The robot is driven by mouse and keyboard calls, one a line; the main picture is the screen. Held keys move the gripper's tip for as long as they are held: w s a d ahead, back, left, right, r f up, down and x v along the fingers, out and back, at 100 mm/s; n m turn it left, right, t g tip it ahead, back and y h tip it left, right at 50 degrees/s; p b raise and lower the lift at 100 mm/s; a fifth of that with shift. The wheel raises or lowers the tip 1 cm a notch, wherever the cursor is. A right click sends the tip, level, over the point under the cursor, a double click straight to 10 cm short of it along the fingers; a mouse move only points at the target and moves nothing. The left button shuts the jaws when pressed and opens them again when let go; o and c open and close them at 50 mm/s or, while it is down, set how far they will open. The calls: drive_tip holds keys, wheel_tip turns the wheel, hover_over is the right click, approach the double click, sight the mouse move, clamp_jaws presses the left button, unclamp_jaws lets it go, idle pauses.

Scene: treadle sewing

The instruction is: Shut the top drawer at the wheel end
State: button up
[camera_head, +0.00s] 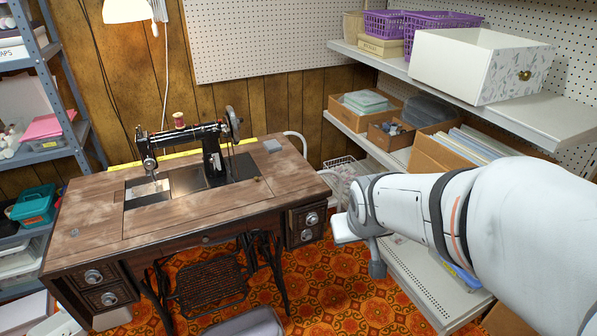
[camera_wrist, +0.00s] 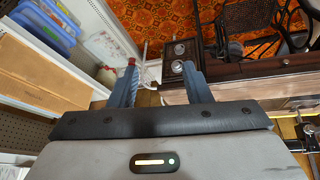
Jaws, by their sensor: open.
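The wooden treadle sewing table (camera_head: 95,245) carries a black sewing machine (camera_head: 185,135) with its handwheel (camera_head: 232,122) at the right end. Below that end are two stacked dark drawers with round metal knobs. The top drawer (camera_head: 311,218) is above the lower drawer (camera_head: 305,237); how far it stands out is hard to tell. In the inverted wrist view, the top drawer (camera_wrist: 175,68) shows between the fingers, near the right fingertip; contact cannot be told. My gripper (camera_wrist: 160,68) is open and empty. In the head view it is right of the drawers, partly hidden by my wrist.
A shelf unit (camera_head: 545,122) with boxes and purple baskets stands along the right, close to my arm. Blue-grey shelving (camera_head: 50,75) stands at the left. Patterned orange carpet (camera_head: 335,285) lies open before the drawers. A black treadle (camera_head: 210,283) hangs under the table.

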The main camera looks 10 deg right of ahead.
drive_tip(key=w+d+f+n+t+b, duration=0.2)
drive_tip(key=w+f+t+b, duration=0.45)
drive_tip(key=w+f, duration=0.7)
drive_tip(key=n+t+y+b, duration=0.3)
drive_tip(key=t+y+b, duration=0.3)
drive_tip(key=b, duration=0.5)
approach(315, 222)
drive_tip(key=w, duration=0.1)
drive_tip(key=shift+g, duration=0.35)
drive_tip(key=x, duration=0.7)
drive_tip(key=shift+r+b, duration=0.35)
drive_tip(key=shift+r, duration=0.05)
drive_tip(key=shift+c, duration=0.3)
clamp_jaws()
